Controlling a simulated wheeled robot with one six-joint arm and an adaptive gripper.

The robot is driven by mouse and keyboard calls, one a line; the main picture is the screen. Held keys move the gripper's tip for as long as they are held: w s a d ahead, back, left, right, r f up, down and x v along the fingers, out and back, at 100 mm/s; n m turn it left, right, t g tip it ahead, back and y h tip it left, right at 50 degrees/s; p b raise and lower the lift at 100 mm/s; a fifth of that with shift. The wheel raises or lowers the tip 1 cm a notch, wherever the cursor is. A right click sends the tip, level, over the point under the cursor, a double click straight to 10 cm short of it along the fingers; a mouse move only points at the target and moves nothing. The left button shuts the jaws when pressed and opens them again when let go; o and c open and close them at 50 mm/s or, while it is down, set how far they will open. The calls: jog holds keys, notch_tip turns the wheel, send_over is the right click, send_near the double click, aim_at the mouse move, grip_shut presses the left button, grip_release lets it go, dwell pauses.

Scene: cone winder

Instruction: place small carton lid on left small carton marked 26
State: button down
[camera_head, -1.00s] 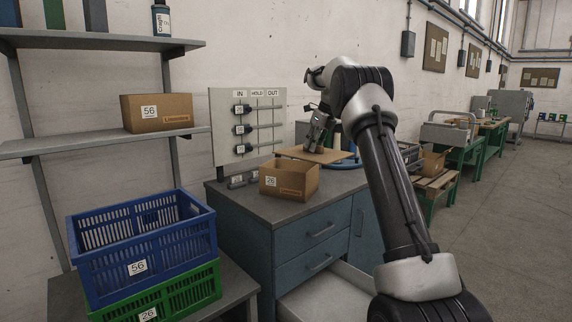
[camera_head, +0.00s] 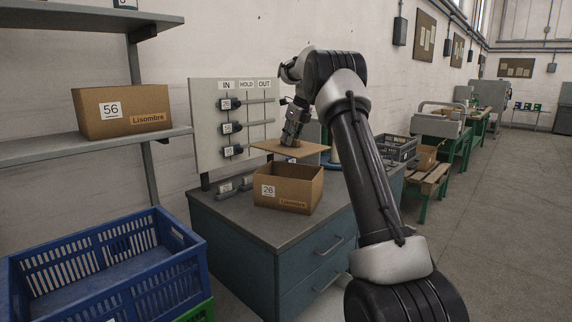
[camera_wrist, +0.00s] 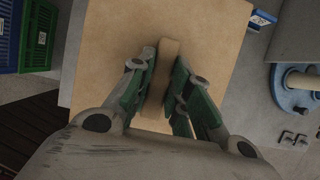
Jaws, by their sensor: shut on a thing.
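The small carton marked 26 (camera_head: 287,188) stands open-topped on the blue cabinet's grey top. The lid (camera_head: 268,147) is a flat brown board, held roughly level behind and slightly above the carton, apart from it as far as I can tell. In the wrist view the lid (camera_wrist: 110,50) fills the middle, with a raised strip (camera_wrist: 165,75) as its grip. My gripper (camera_head: 291,141) is shut on that strip from above; its green-padded fingers (camera_wrist: 160,85) sit on both sides of it. The lid hides most of what lies beneath it in the wrist view.
A board with IN, HOLD and OUT rails (camera_head: 235,120) stands behind the carton. A carton marked 56 (camera_head: 122,110) sits on the left shelf, above a blue crate (camera_head: 105,260). A blue round base (camera_wrist: 297,90) is right of the lid in the wrist view.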

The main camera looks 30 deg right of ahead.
notch_tip(320, 180, down, 8)
dwell(0.4)
jog(key=shift+s+f, duration=0.1)
jog(key=shift+f, duration=0.15)
jog(key=c, duration=1.3)
grip_release()
